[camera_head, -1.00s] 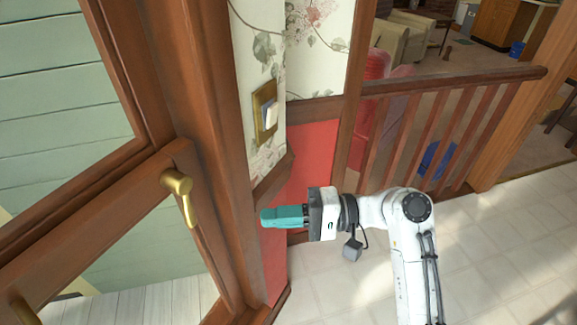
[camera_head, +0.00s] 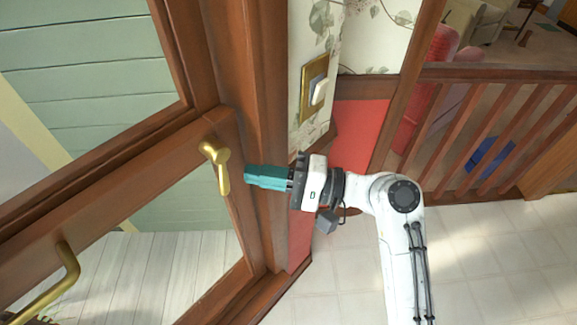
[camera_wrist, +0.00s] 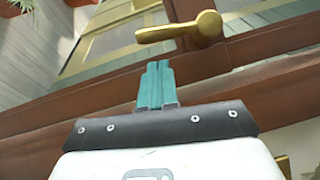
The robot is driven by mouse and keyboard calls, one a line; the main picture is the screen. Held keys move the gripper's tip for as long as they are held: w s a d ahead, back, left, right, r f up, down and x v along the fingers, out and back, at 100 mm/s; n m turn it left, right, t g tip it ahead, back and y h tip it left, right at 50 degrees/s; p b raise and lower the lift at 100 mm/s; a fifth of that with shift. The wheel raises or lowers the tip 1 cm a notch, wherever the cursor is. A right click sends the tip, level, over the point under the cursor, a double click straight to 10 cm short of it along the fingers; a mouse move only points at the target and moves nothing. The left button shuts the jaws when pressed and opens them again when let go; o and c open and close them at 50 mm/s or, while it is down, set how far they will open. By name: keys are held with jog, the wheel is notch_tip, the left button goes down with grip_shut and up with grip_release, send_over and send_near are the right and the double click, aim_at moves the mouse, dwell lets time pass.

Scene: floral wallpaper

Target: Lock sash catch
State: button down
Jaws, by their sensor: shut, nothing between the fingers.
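The brass sash catch (camera_head: 217,166) is mounted on the brown wooden window frame, left of my gripper in the head view. Its lever hangs downward there. In the wrist view the catch (camera_wrist: 182,31) lies just beyond my fingertips, with its lever pointing left. My gripper (camera_head: 248,176) has teal fingers, shut together and empty, pointing left at the catch with a small gap between. The fingers also show in the wrist view (camera_wrist: 157,68). I cannot tell the exact depth of the gap.
A second brass handle (camera_head: 58,285) sits on the sash at lower left. A light switch (camera_head: 314,88) is on the floral wall above my gripper. A wooden railing (camera_head: 490,73) stands at right. The tiled floor (camera_head: 470,240) around my arm is clear.

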aim_at(228, 190)
jog(key=shift+s+a+r, duration=0.15)
jog(key=shift+s+a, duration=0.4)
jog(key=shift+a, duration=0.3)
jog(key=shift+s+a+m+p, duration=0.2)
jog(key=shift+a+m+p, duration=0.1)
jog(key=shift+m, duration=0.2)
jog(key=m, duration=0.1)
jog(key=s+a+m+t+y, duration=0.1)
jog(key=m+t, duration=0.1)
jog(key=m, duration=0.1)
jog(key=shift+s+a+f+y+p, duration=0.3)
jog(key=shift+s+a+y+p, duration=0.05)
jog(key=shift+y+p, duration=0.05)
jog(key=s+a+r+m+t+h, duration=0.2)
jog(key=m+t, duration=0.4)
jog(key=m, duration=0.3)
jog(key=s+a+r+m+t+h, duration=0.1)
jog(key=s+a+r+m+t, duration=0.1)
jog(key=m+t, duration=0.4)
jog(key=shift+s+a+r+m+h+b, duration=0.2)
jog(key=shift+a+r+m+h+b, duration=0.15)
jog(key=shift+m, duration=1.65)
